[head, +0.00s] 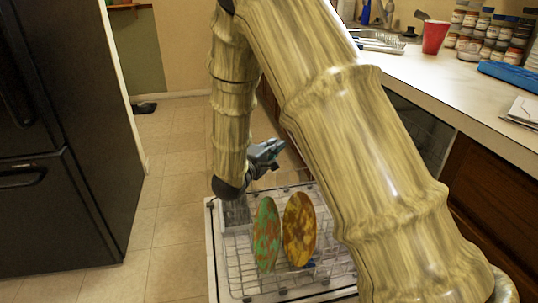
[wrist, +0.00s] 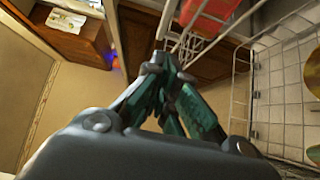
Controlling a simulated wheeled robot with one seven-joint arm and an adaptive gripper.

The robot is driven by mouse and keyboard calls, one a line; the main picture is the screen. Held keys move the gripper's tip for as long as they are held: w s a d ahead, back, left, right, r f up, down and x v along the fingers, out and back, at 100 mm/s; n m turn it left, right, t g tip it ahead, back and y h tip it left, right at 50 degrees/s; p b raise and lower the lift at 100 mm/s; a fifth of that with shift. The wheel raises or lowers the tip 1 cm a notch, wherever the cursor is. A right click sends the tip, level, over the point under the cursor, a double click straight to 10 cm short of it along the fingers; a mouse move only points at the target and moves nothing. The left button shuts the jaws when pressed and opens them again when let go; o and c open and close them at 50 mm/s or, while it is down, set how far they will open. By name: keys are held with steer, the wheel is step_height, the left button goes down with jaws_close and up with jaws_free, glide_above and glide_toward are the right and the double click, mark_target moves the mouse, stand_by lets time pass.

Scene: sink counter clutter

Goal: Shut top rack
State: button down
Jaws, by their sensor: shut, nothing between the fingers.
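A wire dish rack (head: 240,268) is pulled out at the bottom middle of the head view, with two patterned plates standing on edge in it. One is a green and brown plate (head: 267,235), the other a yellow-brown plate (head: 299,229). White rack wires (wrist: 252,105) fill the right of the wrist view. My gripper (head: 268,152) is shut and empty, at the far side of the rack in the head view. Its teal fingers (wrist: 160,66) come together left of the rack wires in the wrist view. I cannot tell whether it touches them. My arm hides part of the rack and dishwasher.
A counter (head: 455,85) runs along the right, with a red cup (head: 434,37), several jars and a blue tray (head: 512,75). A black fridge (head: 65,150) stands at the left. The tiled floor (head: 172,190) between is clear. A red object (wrist: 208,16) shows at the wrist view's top.

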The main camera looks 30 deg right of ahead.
steer(key=w+d+b, duration=0.1)
steer(key=d+b, duration=0.1)
steer(key=d, duration=0.5)
steer(key=shift+b, duration=0.4)
steer(key=shift+d, duration=0.15)
